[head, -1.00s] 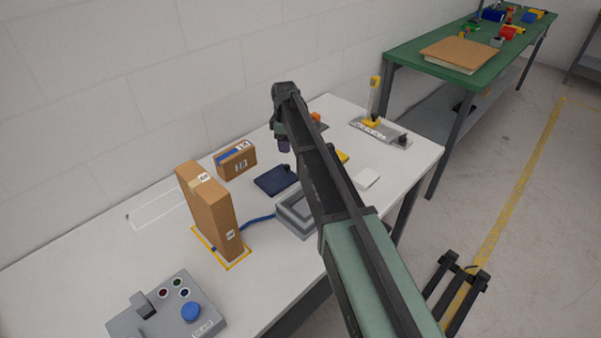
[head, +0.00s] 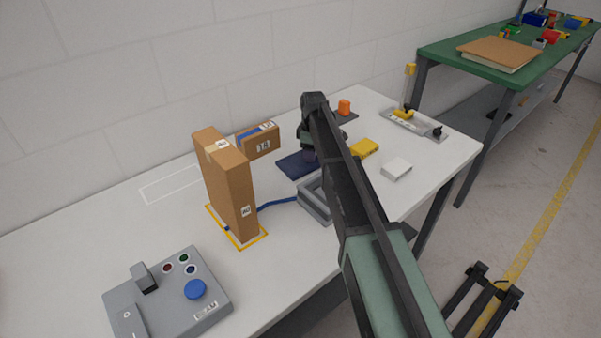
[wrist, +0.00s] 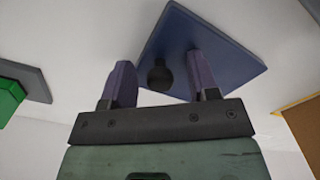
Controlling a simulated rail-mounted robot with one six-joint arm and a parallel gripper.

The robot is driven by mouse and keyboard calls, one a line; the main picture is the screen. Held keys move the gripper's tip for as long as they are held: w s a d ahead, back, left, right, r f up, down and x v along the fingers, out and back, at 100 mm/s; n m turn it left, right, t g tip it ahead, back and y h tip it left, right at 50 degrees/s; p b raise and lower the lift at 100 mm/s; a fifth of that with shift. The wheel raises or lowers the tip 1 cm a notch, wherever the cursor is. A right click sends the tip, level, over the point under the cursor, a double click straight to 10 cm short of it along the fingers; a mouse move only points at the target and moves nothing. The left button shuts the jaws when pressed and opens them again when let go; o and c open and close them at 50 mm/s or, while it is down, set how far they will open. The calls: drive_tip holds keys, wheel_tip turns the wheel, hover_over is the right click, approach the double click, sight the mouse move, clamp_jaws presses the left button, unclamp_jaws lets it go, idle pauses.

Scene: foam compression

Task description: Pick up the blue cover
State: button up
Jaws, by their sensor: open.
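The blue cover (head: 288,165) is a flat dark blue plate lying on the white table, behind the grey open frame. In the wrist view the cover (wrist: 215,45) shows as a tilted square with a round dark knob (wrist: 160,76) on it. My gripper (wrist: 160,75) is open, with its two purple fingers apart; the knob appears between them in that view. In the head view my gripper (head: 308,155) is over the cover's right part and hides some of it. I cannot tell the exact height gap.
A tall cardboard box (head: 228,185) stands left of the grey frame (head: 313,205), with a smaller box (head: 262,142) behind. A yellow block (head: 365,148) and white block (head: 396,168) lie to the right. A control box (head: 165,295) sits front left.

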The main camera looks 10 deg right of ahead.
drive_tip(key=shift+r, duration=0.1)
drive_tip(key=shift+c, duration=0.3)
clamp_jaws()
